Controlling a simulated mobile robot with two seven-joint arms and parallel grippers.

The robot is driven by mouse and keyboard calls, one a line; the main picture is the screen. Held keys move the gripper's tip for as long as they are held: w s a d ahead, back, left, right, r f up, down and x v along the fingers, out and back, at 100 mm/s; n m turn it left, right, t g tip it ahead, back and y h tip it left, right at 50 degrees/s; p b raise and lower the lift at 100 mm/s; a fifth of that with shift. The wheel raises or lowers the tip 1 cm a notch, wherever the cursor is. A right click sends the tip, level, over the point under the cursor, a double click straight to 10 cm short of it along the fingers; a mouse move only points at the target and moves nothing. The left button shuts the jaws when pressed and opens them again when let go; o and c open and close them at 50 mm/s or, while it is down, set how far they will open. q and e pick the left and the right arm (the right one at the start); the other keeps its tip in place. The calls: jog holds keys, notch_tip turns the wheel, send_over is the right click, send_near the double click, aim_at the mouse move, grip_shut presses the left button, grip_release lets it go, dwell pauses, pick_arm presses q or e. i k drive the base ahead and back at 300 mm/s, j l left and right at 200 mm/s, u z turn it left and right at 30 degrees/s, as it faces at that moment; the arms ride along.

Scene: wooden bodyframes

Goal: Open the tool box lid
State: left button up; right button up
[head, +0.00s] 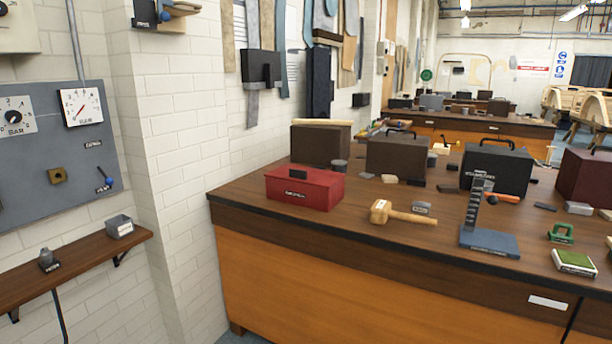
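A red tool box (318,195) stands on the near left part of the wooden workbench (247,205), close to its left edge. Its lid looks shut, and a small dark latch or handle shows near the top of its front. Several other boxes stand behind it: a dark brown one (312,146), another brown one with a handle (393,160), a black one with a handle (510,170) and a dark red one (588,175) cut by the right edge. Neither of my grippers is in view.
A wooden mallet (382,211), a blue-grey stand (490,241) and a green-topped block (574,262) lie on the bench. A white brick wall (175,110) with a gauge panel (50,150) and narrow shelf (75,262) is at left. More benches stand behind.

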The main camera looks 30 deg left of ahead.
aim_at(319, 178)
jog(key=u, duration=0.5)
jog(key=i+j+u, duration=0.2)
jog(key=i+u, duration=0.3)
jog(key=i+j+u, duration=0.1)
jog(key=i+u, duration=0.25)
jog(key=u, duration=0.15)
